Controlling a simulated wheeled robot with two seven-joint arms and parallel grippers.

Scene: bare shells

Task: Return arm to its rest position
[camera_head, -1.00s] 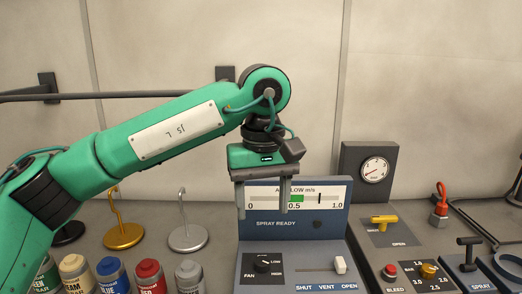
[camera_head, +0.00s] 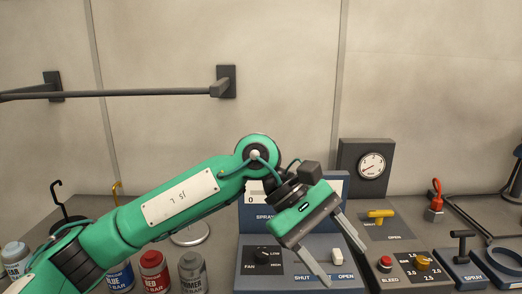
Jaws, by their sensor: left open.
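My left arm comes in from the left, green with a white label plate, and bends at its wrist near the middle. My left gripper (camera_head: 341,266) is open and empty. Its two grey fingers point down and to the right, spread apart, in front of the blue-grey airflow panel (camera_head: 247,222). The gripper hides most of that panel's gauge and part of its lower face. I cannot tell whether the fingers touch the panel. My right gripper does not show.
Several spray cans, including a red one (camera_head: 152,272) and a grey one (camera_head: 192,272), stand at the lower left. A white slider knob (camera_head: 337,255) is close to the fingers. A dark rail (camera_head: 140,93) crosses the wall.

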